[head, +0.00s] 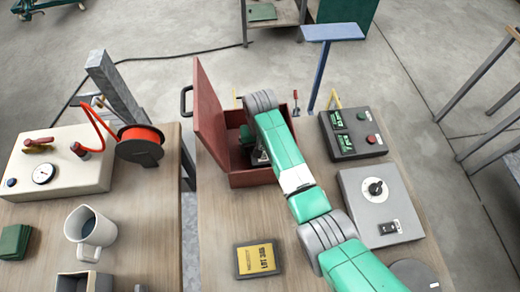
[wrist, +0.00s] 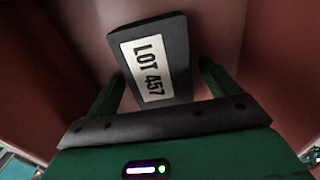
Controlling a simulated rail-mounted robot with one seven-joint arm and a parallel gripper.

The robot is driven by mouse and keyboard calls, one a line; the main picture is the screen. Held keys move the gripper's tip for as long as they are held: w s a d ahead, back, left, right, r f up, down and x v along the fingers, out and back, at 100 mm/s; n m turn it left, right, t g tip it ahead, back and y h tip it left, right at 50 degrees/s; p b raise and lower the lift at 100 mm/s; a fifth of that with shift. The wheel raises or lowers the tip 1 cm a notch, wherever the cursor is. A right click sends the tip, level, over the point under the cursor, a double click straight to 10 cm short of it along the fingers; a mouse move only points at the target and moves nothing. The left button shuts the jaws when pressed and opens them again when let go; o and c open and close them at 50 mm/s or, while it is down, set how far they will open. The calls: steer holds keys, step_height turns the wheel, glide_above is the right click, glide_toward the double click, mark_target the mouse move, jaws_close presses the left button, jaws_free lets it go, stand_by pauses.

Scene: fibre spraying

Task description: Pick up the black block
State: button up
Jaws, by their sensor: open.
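In the wrist view a black block (wrist: 175,38) with a white label reading "LOT 457" lies on the floor of the red box (head: 262,178). My gripper (wrist: 158,85) is open, with its two green fingers on either side of the block's near end. I cannot tell whether the fingers touch it.
The red box's lid (head: 209,112) stands open on the left. A dark block with a yellow label (head: 257,260) lies in front of the box. A mug (head: 88,229) stands on the left table.

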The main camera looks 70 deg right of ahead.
steer(key=c, duration=1.5)
